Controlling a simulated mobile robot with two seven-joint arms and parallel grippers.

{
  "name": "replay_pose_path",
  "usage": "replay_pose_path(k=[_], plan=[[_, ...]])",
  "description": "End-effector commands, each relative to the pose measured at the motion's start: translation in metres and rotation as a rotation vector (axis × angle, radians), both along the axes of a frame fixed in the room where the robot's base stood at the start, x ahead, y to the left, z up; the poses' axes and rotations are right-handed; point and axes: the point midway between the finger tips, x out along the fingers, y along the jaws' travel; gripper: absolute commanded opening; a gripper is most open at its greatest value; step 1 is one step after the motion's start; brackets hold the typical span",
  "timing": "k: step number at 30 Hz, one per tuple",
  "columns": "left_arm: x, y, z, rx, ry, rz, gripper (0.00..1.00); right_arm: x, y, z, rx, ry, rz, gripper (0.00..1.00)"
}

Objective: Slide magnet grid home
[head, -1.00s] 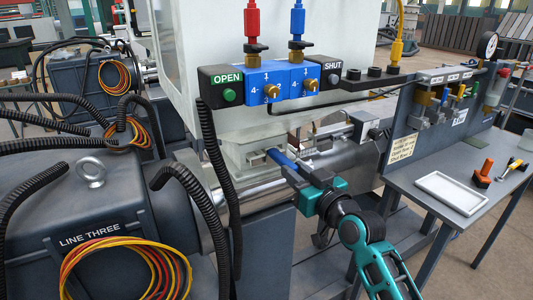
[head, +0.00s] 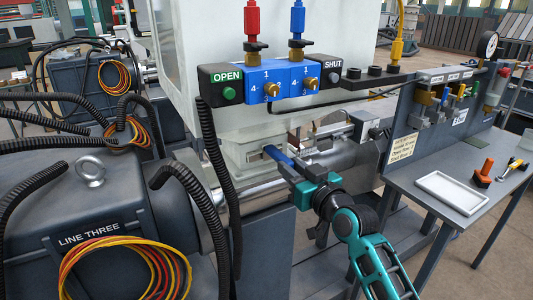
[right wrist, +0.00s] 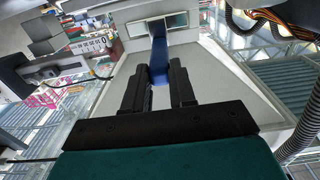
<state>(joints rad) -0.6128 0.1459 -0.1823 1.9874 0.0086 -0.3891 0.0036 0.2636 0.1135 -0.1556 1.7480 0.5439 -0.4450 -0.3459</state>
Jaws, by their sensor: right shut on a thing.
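The magnet grid shows as a blue bar (head: 280,156) whose far end is inside a slot in the pale housing (head: 240,152) below the hopper. In the right wrist view the blue bar (right wrist: 159,62) runs from between my fingers into the rectangular opening (right wrist: 178,21). My right gripper (head: 296,172) is shut on the near end of the blue bar, just outside the housing. The part inside the housing is hidden. My left gripper is not in view.
Above the slot are a valve block (head: 283,81), a green OPEN button (head: 229,93) and a SHUT button (head: 333,78). A black hose (head: 217,185) hangs left of the housing. A grey bench (head: 452,190) with a white tray (head: 452,187) stands at right.

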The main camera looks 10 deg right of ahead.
Motion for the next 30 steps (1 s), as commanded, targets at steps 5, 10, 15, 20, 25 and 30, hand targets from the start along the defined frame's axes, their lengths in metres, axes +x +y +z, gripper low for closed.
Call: replay_pose_path(k=[5,10,15,20,25,30], plan=[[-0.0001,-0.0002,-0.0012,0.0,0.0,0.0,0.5,0.0054,0.0021,0.001,0.002,-0.002,0.0,0.0],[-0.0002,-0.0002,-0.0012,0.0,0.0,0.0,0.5,0.008,0.003,0.0014,0.001,-0.003,0.0,0.3],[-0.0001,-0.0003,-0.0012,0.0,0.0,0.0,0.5,0.0078,0.0031,0.0007,0.001,-0.002,0.0,0.46],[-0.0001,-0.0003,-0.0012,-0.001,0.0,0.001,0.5,0.0078,0.0029,0.0002,0.0,0.0,0.0,0.55],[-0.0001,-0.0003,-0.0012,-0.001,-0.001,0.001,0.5,0.0076,0.003,-0.0023,-0.002,0.006,0.001,0.62],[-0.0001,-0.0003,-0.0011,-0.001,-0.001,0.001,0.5,0.0077,0.0029,-0.0013,-0.002,0.003,0.001,0.76]])
